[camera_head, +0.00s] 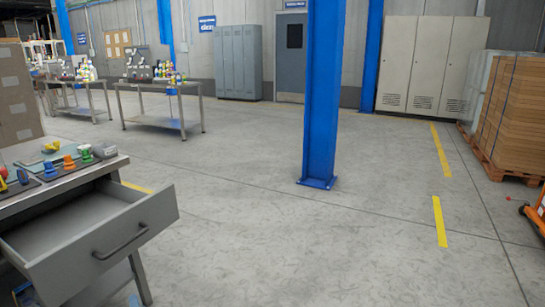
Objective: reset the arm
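Neither of my arms nor my grippers shows in the head view, so I cannot see how they are posed. A grey workbench (60,184) stands at the lower left. Its drawer (120,243) is pulled out and looks empty inside, with a dark handle (120,241) on its front. Several small coloured items lie on the bench top, among them a green one (85,153), an orange one (69,162) and a blue one (54,169).
A blue column (322,90) stands mid-floor. Two work tables (155,122) with bottles stand at the back left. Lockers (237,60) and tall cabinets (428,65) line the back wall. Stacked cardboard (512,110) sits on a pallet (497,165) at right. The central floor is clear.

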